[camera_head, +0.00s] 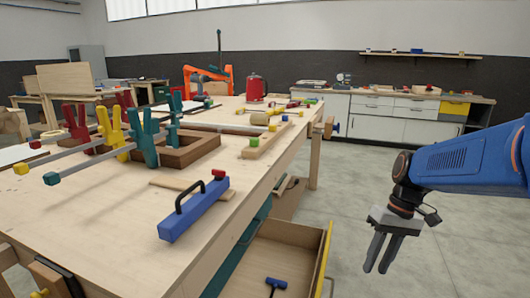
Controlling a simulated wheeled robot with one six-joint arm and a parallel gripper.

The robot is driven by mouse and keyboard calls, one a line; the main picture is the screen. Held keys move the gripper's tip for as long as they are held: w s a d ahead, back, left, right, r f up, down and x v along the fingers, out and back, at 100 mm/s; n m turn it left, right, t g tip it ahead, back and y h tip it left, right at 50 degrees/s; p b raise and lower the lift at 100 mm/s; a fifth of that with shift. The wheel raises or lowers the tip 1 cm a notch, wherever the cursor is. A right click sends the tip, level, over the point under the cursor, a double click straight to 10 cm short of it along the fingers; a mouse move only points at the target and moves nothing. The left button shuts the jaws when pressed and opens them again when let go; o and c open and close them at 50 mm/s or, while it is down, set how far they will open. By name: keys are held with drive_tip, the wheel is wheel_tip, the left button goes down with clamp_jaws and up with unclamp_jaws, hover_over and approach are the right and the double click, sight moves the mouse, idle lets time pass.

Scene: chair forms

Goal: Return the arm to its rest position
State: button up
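My gripper (382,252) hangs at the right of the head view, at the end of my blue arm (460,165). It points down over the grey floor, to the right of the workbench (115,220) and clear of it. Its two grey fingers are slightly apart at the tips, and nothing shows between them. The workbench and its open drawer (322,262) lie to the left of the gripper, with a gap of floor between.
A blue tool with a black handle (193,210), clamps (110,130) and a wooden frame (190,150) lie on the workbench. The drawer sticks out and holds a blue tool (276,283). Cabinets (380,117) line the back wall. The floor at right (440,255) is clear.

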drive_tip(key=s+r+m+t+h, duration=0.1)
drive_tip(key=s+t+h, duration=0.2)
drive_tip(key=s, duration=1.1)
drive_tip(key=t, duration=0.3)
drive_tip(key=shift+s+r, duration=0.15)
drive_tip(key=shift+r, duration=0.15)
drive_tip(key=shift+s, duration=0.1)
